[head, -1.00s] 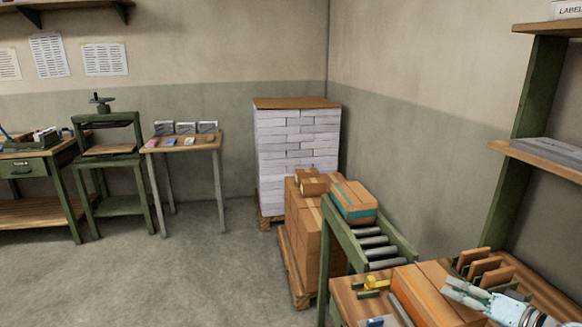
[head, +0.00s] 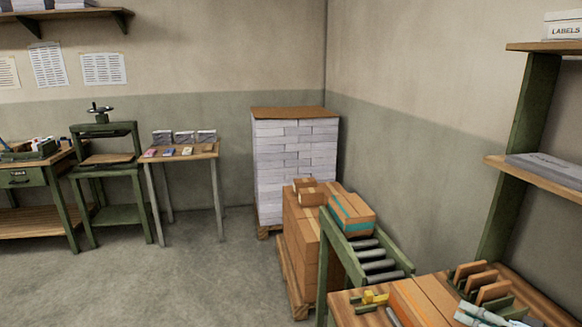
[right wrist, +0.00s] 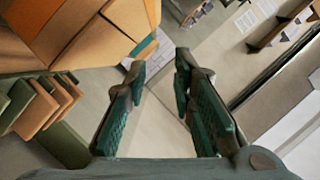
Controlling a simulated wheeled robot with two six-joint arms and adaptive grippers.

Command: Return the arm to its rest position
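In the head view, only a pale part of my right gripper (head: 482,315) shows at the bottom edge, over the front right of the wooden bench (head: 347,308). It is beside the orange-brown carton (head: 432,297) there. The rest of the right arm is cut off by the frame. My left gripper is not in view.
Upright brown dividers (head: 492,292) stand on the bench close to my right gripper. A roller conveyor (head: 372,258) bearing a teal-taped box (head: 352,213) lies behind. A green shelf post (head: 520,150) rises at the right. The floor (head: 190,285) at the left is clear.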

